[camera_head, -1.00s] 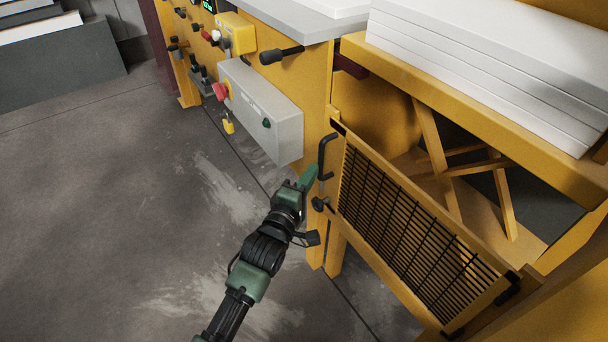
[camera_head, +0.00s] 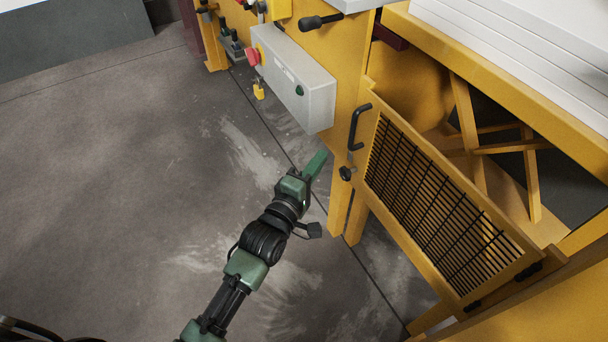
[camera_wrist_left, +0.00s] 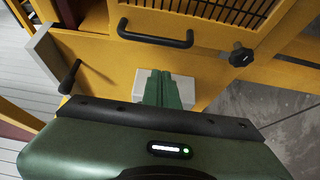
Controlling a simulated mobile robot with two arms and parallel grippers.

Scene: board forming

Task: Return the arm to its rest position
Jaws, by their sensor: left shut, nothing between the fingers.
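My left arm reaches up from the bottom of the head view. Its green left gripper (camera_head: 316,163) is shut and empty, in front of the yellow machine. The fingers (camera_wrist_left: 163,90) also show closed together in the left wrist view. The black handle (camera_head: 356,126) of the slatted guard door is right of the fingertips in the head view, with a gap between them. In the left wrist view the handle (camera_wrist_left: 155,38) lies beyond the fingers, apart from them. My right gripper is not in view.
A grey control box (camera_head: 292,82) with a red button is above the gripper. A black knob (camera_head: 347,173) sits below the handle. The slatted guard door (camera_head: 440,205) is to the right. Bare concrete floor (camera_head: 110,170) lies free on the left.

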